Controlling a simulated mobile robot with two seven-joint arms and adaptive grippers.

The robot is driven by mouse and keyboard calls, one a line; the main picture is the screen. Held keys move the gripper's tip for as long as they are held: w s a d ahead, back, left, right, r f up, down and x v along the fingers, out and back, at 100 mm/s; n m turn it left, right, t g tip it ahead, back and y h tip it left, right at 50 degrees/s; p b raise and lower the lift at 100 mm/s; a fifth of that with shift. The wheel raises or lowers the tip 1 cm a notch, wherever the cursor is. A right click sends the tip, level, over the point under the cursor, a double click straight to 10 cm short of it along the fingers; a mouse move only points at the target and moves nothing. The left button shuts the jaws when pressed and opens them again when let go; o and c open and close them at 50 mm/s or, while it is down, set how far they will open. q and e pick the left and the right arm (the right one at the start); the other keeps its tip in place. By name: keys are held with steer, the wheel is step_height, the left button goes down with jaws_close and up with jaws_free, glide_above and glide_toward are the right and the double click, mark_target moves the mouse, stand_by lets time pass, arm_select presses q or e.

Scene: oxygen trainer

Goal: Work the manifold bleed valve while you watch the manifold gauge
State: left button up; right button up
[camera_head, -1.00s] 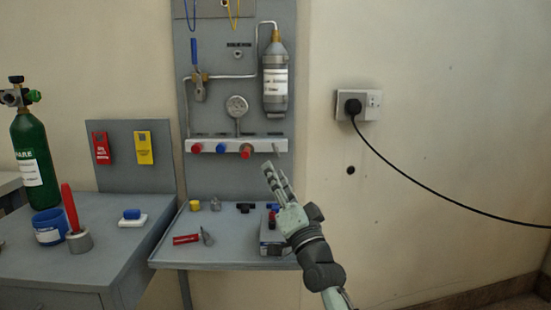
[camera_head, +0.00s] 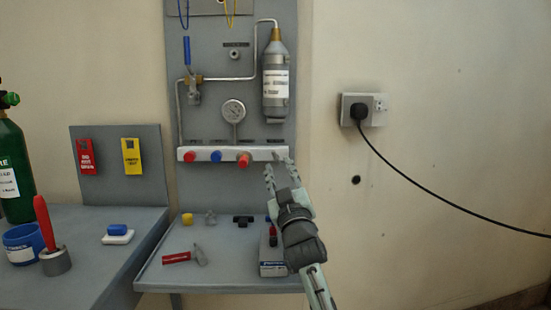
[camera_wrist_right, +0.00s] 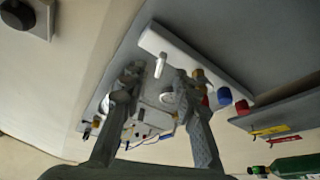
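The white manifold bar (camera_head: 200,155) is on the grey panel, with a red knob (camera_head: 190,156), a blue knob (camera_head: 216,156) and a larger red knob (camera_head: 243,159). A small pale lever (camera_wrist_right: 160,65), which looks like the bleed valve, sticks out near the bar's end in the right wrist view. The round manifold gauge (camera_head: 233,111) stands above the bar; its needle is too small to read. My left gripper is not in view.
A grey cylinder (camera_head: 276,85) and a blue-handled valve (camera_head: 187,52) are above the manifold. The shelf (camera_head: 215,270) below holds a red tool (camera_head: 176,257), small fittings and a grey box (camera_head: 272,262). A wall socket (camera_head: 378,106) with a black cable is to the right.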

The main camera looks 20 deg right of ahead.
mark_target(277, 160)
steer(key=x, duration=0.5)
steer(key=shift+w, duration=0.1)
jaws_close()
